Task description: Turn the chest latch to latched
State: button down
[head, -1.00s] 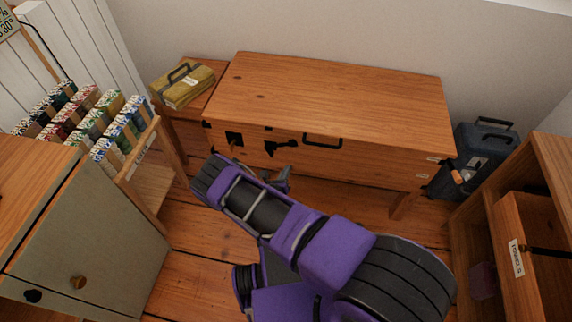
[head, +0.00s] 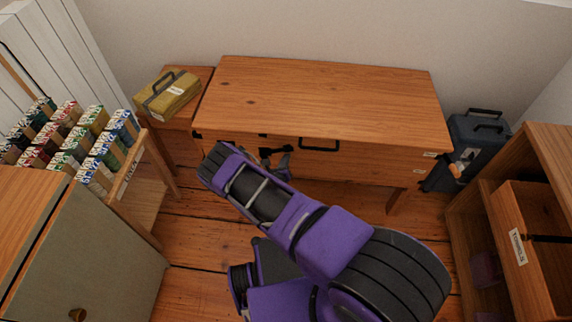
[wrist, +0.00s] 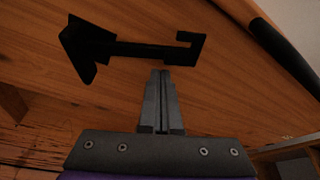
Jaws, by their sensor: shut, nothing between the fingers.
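The wooden chest (head: 330,92) stands against the back wall with its lid down. Its black latch (head: 264,151) is on the front face, left of the handle, and is partly hidden by my arm in the head view. In the wrist view the latch (wrist: 145,50) is a dark bar lying roughly crosswise, with an arrow-shaped left end and a hooked right end. My gripper (wrist: 162,74) is shut and empty, its fingertips just below the bar near the hooked end. I cannot tell whether they touch. In the head view my gripper (head: 281,163) is at the chest front.
A black handle (head: 319,145) is right of the latch; it also shows in the wrist view (wrist: 286,55). A yellow case (head: 169,95) sits left of the chest, a dark case (head: 477,145) right. A rack (head: 120,185) and cabinets flank the floor (head: 195,245).

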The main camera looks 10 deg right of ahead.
jog(key=shift+w+a+r, duration=0.1)
jog(key=shift+r, duration=0.25)
jog(key=shift+r, duration=0.1)
dwell(0.3)
jog(key=shift+r, duration=0.1)
jog(key=shift+n, duration=0.3)
